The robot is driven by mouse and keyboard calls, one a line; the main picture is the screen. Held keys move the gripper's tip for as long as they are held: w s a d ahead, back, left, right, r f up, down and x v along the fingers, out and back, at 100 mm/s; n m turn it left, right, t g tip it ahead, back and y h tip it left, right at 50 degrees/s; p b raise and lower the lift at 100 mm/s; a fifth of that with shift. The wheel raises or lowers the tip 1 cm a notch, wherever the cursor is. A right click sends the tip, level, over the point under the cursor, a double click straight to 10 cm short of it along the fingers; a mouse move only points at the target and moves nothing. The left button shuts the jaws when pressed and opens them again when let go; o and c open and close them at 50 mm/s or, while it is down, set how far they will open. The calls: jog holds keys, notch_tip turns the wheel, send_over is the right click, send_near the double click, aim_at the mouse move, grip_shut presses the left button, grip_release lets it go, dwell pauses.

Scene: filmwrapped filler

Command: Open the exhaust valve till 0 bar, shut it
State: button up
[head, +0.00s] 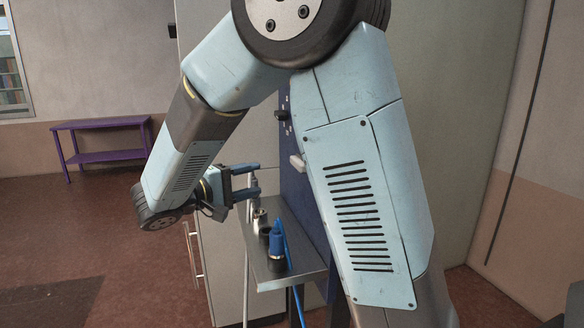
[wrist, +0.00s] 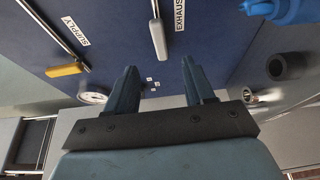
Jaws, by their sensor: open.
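In the wrist view, the exhaust valve's pale grey lever handle (wrist: 158,38) hangs from a metal stem on a dark blue panel (wrist: 115,45), beside the EXHAUST label (wrist: 179,14). My gripper (wrist: 160,64) is open and empty, its two blue fingers apart. In the picture, the handle's end is just above the gap between the fingertips; I cannot tell the distance in depth. A round white gauge (wrist: 93,97) is partly seen left of the fingers; its reading is too small to tell. In the head view, my gripper (head: 257,178) is left of the panel, above a metal shelf (head: 312,268).
A yellow lever handle (wrist: 65,69) sits near the SUPPLY label (wrist: 75,31). A blue-topped tool (head: 277,250) with a blue hose and a dark cup stand on the shelf below my gripper. A purple table (head: 100,124) stands far left; the floor there is clear.

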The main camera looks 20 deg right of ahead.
aim_at(297, 167)
jog(key=x, duration=1.3)
jog(key=shift+w+d, duration=0.2)
jog(key=shift+d, duration=0.1)
grip_shut()
jog(key=shift+a, duration=0.1)
